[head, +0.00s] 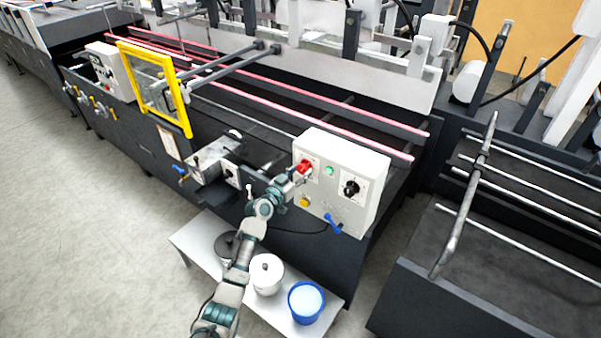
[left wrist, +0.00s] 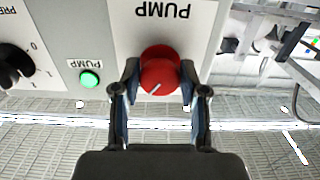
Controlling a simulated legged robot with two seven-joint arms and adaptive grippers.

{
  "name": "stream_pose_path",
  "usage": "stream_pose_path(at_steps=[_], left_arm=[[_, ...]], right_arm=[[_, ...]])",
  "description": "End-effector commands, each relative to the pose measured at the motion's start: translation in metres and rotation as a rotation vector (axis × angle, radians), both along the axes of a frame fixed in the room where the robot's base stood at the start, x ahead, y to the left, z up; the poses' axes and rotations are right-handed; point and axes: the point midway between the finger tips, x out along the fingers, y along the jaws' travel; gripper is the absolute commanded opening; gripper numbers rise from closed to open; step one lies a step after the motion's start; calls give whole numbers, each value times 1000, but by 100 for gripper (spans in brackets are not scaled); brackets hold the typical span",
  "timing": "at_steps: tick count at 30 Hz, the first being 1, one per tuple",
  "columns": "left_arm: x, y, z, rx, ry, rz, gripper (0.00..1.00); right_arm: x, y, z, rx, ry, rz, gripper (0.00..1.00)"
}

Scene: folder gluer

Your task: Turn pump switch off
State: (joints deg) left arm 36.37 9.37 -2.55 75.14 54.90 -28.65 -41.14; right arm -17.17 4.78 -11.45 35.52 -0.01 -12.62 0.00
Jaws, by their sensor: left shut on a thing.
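The pump switch is a round red knob with a white pointer line (left wrist: 159,72), on a panel plate marked PUMP. It also shows as a red spot on the white control box in the head view (head: 305,167). My left gripper (left wrist: 158,85) is shut on the knob, one finger on each side of it. In the head view my left gripper (head: 295,175) reaches the box from below left. A lit green lamp labelled PUMP (left wrist: 89,79) sits beside the knob; it also shows in the head view (head: 329,170). My right gripper is not in view.
The white control box (head: 345,150) also has a black knob (head: 351,188), a yellow button (head: 304,202) and a blue lever (head: 333,223). Below stands a low shelf with a white pot (head: 267,274) and a blue bucket (head: 306,302). Open floor lies at left.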

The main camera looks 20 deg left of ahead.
Motion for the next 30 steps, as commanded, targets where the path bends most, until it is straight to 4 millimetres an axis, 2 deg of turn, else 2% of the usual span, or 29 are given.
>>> stream_pose_path(at_steps=[11,30], left_arm=[[0,-1,1,-146,52,-1,8],[0,-1,1,-706,256,3,8]], right_arm=[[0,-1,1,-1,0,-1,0],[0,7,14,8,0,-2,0]])
